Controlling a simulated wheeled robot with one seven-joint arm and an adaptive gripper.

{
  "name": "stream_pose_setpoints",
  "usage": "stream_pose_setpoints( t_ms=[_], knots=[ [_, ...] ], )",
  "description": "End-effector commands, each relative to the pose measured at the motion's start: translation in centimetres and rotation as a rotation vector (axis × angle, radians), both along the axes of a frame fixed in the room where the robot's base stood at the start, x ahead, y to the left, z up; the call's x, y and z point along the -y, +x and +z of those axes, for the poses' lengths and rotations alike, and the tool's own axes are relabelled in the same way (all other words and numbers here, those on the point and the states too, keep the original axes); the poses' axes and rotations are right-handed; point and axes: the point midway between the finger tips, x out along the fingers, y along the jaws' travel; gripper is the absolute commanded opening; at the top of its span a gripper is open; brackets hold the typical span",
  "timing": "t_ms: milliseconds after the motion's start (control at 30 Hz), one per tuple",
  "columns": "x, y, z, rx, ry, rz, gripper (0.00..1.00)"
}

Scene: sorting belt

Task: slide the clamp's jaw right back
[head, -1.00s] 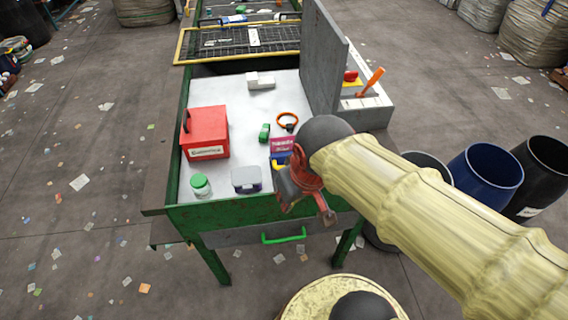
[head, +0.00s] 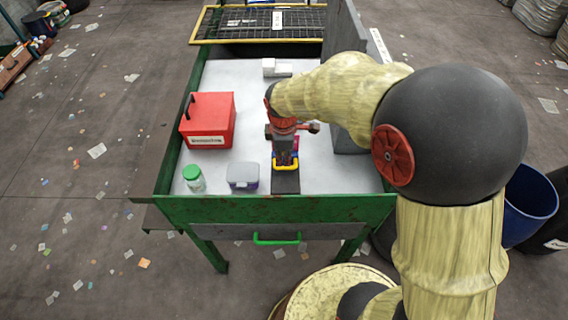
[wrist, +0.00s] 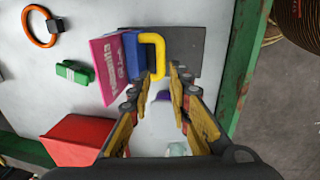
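The clamp shows in the wrist view as a blue jaw (wrist: 131,50) with a yellow U-shaped handle (wrist: 155,40) on a dark grey base plate (wrist: 186,52). A pink box with lettering (wrist: 104,66) stands right against the blue jaw's left side. In the head view the yellow handle (head: 286,167) and the dark plate (head: 286,184) show near the table's front edge, partly hidden by my gripper (head: 284,152). In the wrist view my gripper (wrist: 161,74) is open, its fingertips on either side of the handle's near end. I cannot tell whether they touch it.
A red box (head: 207,121), a green-lidded jar (head: 193,178) and a grey-lidded tub (head: 243,176) stand left of the clamp. A green block (wrist: 72,72) and an orange ring (wrist: 41,27) lie beyond the pink box. A tall grey panel (head: 347,40) rises behind my arm.

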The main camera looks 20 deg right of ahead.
Motion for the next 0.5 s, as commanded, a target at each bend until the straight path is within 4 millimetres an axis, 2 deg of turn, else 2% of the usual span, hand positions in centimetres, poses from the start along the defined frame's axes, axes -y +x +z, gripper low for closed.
stream_pose_setpoints(
  t_ms=[33,233,500],
  knots=[
    [0.0,0.1,-1.1,-0.003,0.0,0.0,0.19],
    [0.2,0.6,-4.2,-0.003,0.0,-0.002,0.19],
    [0.3,1.0,-6.0,-0.001,0.001,-0.002,0.19]
  ],
)
